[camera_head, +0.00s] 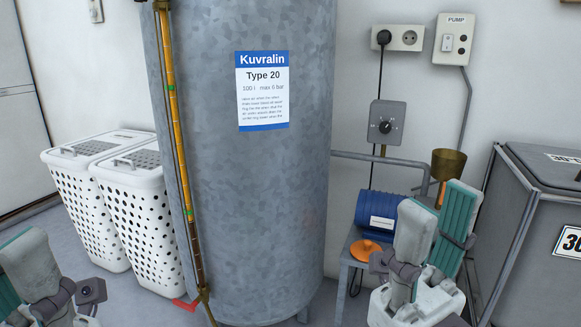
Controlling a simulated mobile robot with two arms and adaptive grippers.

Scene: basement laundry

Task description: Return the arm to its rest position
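My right gripper (440,198) is at the lower right, fingers pointing up. My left gripper (24,246) is at the lower left corner, cut off by the frame edge. One grey finger and a bit of teal pad show there, in front of the laundry baskets. Its opening cannot be judged.
A large grey tank (262,200) labelled Kuvralin fills the middle, with a yellow sight tube (172,110) on its left side. White laundry baskets (140,215) stand left. A grey dial box (387,123) and a pump switch (453,40) are on the wall. A grey lidded bin (525,215) stands right.

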